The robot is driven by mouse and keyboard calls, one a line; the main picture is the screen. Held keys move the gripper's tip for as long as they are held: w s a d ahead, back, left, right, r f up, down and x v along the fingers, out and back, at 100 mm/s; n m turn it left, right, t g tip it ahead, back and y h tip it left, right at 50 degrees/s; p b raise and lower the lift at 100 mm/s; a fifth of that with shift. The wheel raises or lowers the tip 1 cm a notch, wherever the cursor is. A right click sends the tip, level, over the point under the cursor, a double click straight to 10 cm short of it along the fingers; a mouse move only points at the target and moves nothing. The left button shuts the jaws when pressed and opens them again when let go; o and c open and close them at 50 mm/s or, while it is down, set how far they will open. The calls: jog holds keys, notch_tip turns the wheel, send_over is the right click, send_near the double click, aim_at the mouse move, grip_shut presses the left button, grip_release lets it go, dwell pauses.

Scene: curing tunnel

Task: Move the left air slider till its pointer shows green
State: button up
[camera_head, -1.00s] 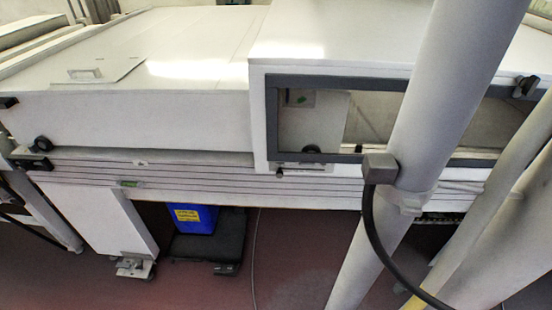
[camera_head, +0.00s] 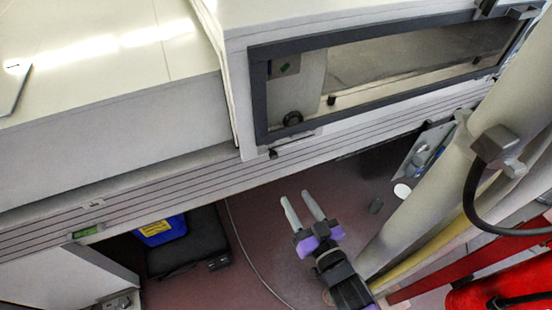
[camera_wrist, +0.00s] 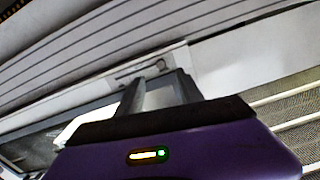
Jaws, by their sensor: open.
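A small black knob (camera_head: 273,154), which looks like an air slider's, sits at the left end of a slotted plate (camera_head: 297,142) below the dark-framed window. I cannot make out a pointer on it. A small green mark (camera_head: 284,67) shows on a panel behind the window; I cannot tell whether it belongs to the slider. My gripper (camera_head: 293,195) is open and empty, below and slightly right of the knob, with its fingers aimed up at the machine side. In the wrist view, a slotted plate (camera_wrist: 140,68) lies just beyond the fingertips, apparently untouched.
The white machine side (camera_head: 130,195) with dark grooves runs across the view. Pale pipes (camera_head: 440,190) and a red structure (camera_head: 500,265) crowd the right. Open floor lies around my gripper.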

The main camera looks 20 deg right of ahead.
send_near(275, 158)
jog(key=w, duration=0.9)
jog(key=shift+a+f, duration=0.1)
grip_shut()
dwell(1.2)
